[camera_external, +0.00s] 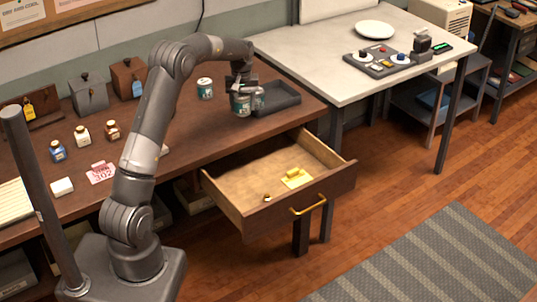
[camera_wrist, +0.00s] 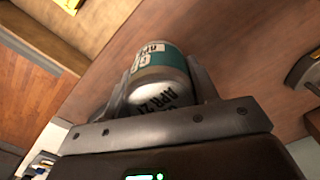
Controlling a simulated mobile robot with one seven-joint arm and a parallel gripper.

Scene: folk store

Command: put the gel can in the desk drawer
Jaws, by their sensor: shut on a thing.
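My gripper (camera_external: 241,84) is shut on a teal and white can (camera_external: 241,106), above or at the desk's right part; I cannot tell if the can touches the desktop. In the wrist view the can (camera_wrist: 160,75) sits between both fingers, with dark print on its pale end; its name is not fully readable. A second, similar can (camera_external: 205,89) stands on the desk to the left. The desk drawer (camera_external: 262,183) is pulled open, below and in front of my gripper. It holds a yellow item (camera_external: 296,178) and a small brass-coloured piece (camera_external: 267,198).
A dark tray (camera_external: 283,98) lies just right of the held can. Small bottles (camera_external: 82,135) and boxes (camera_external: 89,93) stand on the desk's left. A white table (camera_external: 330,60) with a plate (camera_external: 375,29) stands to the right. Much of the drawer floor is bare.

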